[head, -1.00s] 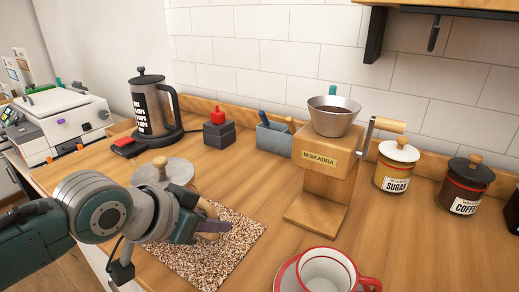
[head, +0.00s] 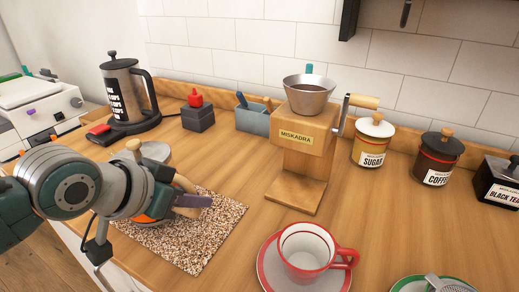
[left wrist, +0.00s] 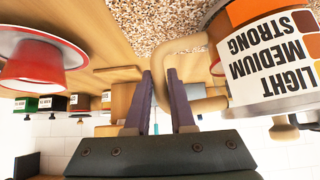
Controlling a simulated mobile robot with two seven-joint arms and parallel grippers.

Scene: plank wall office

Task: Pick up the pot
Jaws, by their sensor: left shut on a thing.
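The pot shows as a metal lid with a wooden knob (head: 134,147) behind my left gripper in the head view; most of its body is hidden by my arm. In the left wrist view the pot (left wrist: 268,60) carries an orange-toned label reading light, medium, strong. Its pale wooden handle (left wrist: 203,104) reaches in between the purple fingers. My left gripper (head: 188,196) is shut on that handle; its fingers also show in the left wrist view (left wrist: 160,98). The pot is over the speckled mat (head: 205,240); I cannot tell whether it touches it. My right gripper is not in view.
A wooden grinder (head: 300,160) stands right of the mat. A red-rimmed cup (head: 305,252) on a saucer is at the front. A kettle (head: 126,92) stands behind the pot. Sugar (head: 372,142) and coffee (head: 437,160) jars line the back right.

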